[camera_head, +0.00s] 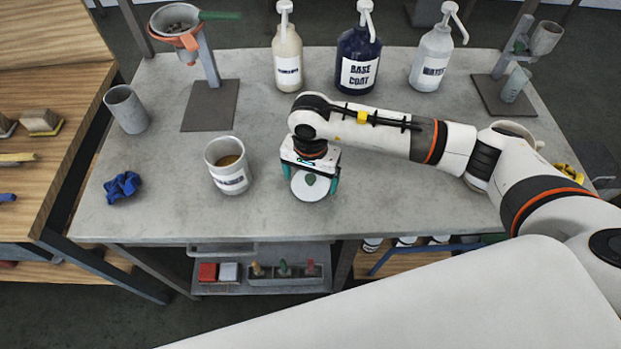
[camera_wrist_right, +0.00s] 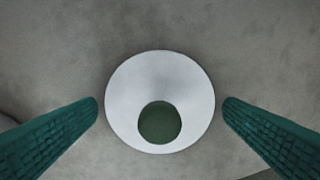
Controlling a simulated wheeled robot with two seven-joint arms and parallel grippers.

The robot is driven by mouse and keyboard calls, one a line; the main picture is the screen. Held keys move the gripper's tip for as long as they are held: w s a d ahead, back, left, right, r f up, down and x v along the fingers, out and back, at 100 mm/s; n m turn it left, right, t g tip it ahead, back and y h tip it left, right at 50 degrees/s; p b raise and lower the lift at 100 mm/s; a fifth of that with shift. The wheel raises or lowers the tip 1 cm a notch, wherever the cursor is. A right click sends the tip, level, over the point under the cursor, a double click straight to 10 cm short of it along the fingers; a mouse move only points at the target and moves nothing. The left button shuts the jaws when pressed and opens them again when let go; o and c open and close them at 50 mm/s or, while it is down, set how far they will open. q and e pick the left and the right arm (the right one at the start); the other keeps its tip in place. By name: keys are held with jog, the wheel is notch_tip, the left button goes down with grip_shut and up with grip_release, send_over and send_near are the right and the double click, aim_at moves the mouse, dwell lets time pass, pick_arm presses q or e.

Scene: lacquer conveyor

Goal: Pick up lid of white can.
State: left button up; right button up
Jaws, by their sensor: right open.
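The white round lid (camera_head: 311,185) with a dark green knob lies on the grey table, near its front edge. In the right wrist view the lid (camera_wrist_right: 160,85) sits between the two green fingers of my right gripper (camera_wrist_right: 160,112), with a gap on both sides. My right gripper (camera_head: 310,180) is open and points down over the lid. A white can (camera_head: 229,174) with a label and brown contents stands open to the left of the lid. My left gripper is not in view.
Three pump bottles stand at the back: a cream one (camera_head: 287,60), a dark blue base coat one (camera_head: 358,60) and a white water one (camera_head: 431,60). A blue cloth (camera_head: 122,187) and a grey cup (camera_head: 126,109) are at the left. The table (camera_head: 270,215) is bare around the lid's front.

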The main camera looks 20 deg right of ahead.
jog(key=shift+f, duration=0.15)
jog(key=shift+c, duration=0.3)
jog(key=c, duration=0.7)
